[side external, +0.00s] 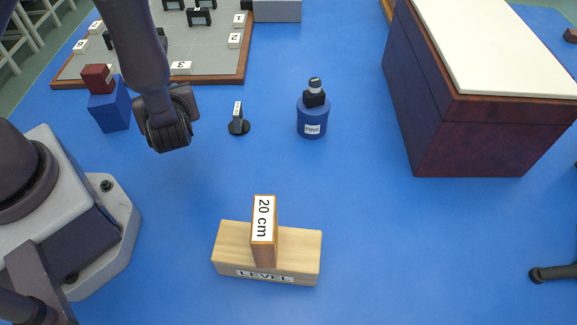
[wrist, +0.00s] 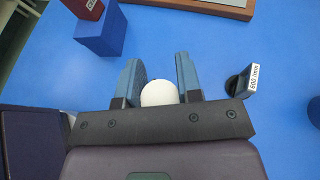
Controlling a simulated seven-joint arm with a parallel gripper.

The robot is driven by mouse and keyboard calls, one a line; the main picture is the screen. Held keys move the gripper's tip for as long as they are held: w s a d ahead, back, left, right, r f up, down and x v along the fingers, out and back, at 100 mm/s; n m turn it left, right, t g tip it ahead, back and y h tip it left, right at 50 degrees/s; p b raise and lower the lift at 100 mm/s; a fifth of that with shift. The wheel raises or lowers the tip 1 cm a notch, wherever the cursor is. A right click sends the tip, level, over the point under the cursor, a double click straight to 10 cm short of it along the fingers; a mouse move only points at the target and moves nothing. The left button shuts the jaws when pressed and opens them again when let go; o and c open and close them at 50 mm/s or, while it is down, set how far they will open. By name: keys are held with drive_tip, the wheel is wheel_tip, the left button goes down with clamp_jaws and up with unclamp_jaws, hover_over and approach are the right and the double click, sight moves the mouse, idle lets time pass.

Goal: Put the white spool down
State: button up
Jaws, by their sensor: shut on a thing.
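The white spool (wrist: 160,93) shows in the wrist view as a rounded white top between the two fingers of my gripper (wrist: 160,80). My gripper is shut on it. The spool's lower part is hidden behind the gripper body. In the side external view my gripper (side external: 168,135) hangs over the blue table, right of the blue block, and the spool is hidden there by the hand. I cannot tell whether the spool touches the table.
A blue block (side external: 110,110) with a dark red block (side external: 98,78) on it stands left. A small black stand (side external: 239,125) and a blue PINS bottle (side external: 312,118) stand right. A LEVEL wooden block (side external: 225,245) bears a 20 cm block (side external: 264,220). A numbered board (side external: 215,60) lies behind. The centre right is clear.

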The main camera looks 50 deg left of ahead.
drive_tip(key=w+d+f+m+t+h, duration=0.2)
drive_tip(key=w+d+m+t+h, duration=0.1)
drive_tip(key=d, duration=0.4)
drive_tip(key=w+d+f+m+t+h, duration=0.2)
drive_tip(key=w+d+m+h, duration=0.4)
drive_tip(key=w+d+m, duration=0.1)
drive_tip(key=w+d+f+m+t+h, duration=0.2)
drive_tip(key=w+d+m+h, duration=0.3)
drive_tip(key=d, duration=0.3)
drive_tip(key=shift+w+t, duration=0.25)
drive_tip(key=shift+t, duration=0.55)
drive_tip(key=shift+f, duration=2.15)
drive_tip(key=shift+f, duration=0.1)
drive_tip(key=o, duration=0.9)
drive_tip(key=shift+o, duration=0.2)
